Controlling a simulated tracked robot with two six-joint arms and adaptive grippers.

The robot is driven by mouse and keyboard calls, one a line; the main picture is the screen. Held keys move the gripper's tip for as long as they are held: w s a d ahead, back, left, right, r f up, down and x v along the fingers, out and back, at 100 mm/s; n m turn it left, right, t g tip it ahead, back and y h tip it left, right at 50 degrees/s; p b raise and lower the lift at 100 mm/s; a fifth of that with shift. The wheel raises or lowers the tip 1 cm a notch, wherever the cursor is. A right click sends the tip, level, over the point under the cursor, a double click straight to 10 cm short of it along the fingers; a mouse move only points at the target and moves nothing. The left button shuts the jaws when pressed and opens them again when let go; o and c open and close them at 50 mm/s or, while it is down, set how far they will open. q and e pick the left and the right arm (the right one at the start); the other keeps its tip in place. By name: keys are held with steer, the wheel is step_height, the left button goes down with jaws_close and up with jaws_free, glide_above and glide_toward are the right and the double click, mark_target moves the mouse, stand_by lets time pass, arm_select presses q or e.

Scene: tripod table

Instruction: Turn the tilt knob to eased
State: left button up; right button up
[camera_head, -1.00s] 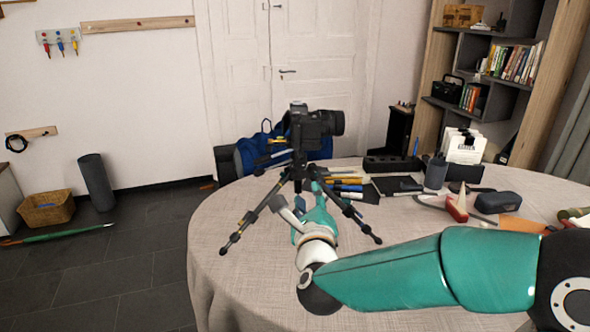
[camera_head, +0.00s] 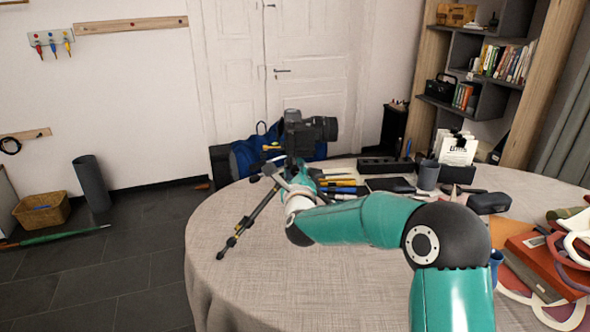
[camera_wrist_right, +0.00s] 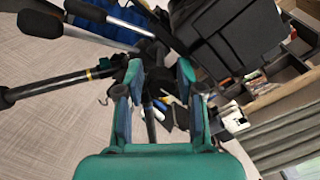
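The black camera (camera_head: 311,130) sits on the tripod (camera_head: 240,232), which stands on the round table; the camera also fills the upper right of the right wrist view (camera_wrist_right: 235,40). My right gripper (camera_head: 298,180) is at the tripod head just below the camera, partly hidden by its own wrist. In the right wrist view the right gripper (camera_wrist_right: 161,72) has its teal fingers apart, with no thing clearly held between them. Black-gripped tripod handles (camera_wrist_right: 38,22) lie ahead and left of the fingers. I cannot single out the tilt knob or read its setting. My left gripper is out of view.
The table (camera_head: 230,190) has bare cloth at its front left. Pens (camera_head: 340,186), a dark cup (camera_head: 428,175) and a dark case (camera_head: 489,202) lie behind and right of the tripod. Red and white items (camera_head: 545,265) crowd the right edge. A shelf (camera_head: 445,110) stands behind.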

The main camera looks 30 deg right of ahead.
jaws_close()
steer(key=shift+f, duration=0.1)
